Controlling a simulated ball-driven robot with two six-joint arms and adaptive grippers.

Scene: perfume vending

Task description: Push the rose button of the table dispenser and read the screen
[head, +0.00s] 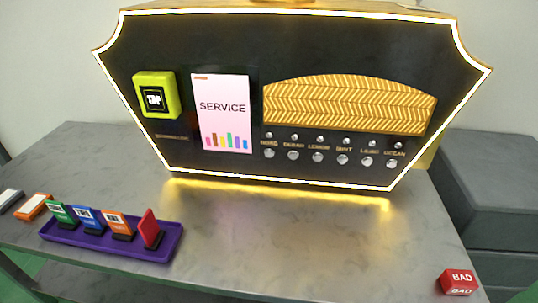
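The table dispenser (210,60) is a black panel with a glowing edge, standing at the back of the grey table. Its screen (222,108) is pale pink and reads SERVICE above a row of small coloured bars. Right of the screen is a row of labels with small round studs above and larger silver round buttons below. The leftmost round button (269,154) is under a label too small to read surely; it may be the rose one. Other labels look like LEMON, MINT and OCEAN. Neither of my grippers is in view.
A yellow-green TAP reader (156,96) is left of the screen. A purple tray (110,247) with several coloured cards stands at the front left, two flat cards beside it. A red BAD block (458,281) sits at the front right. The table's middle is clear.

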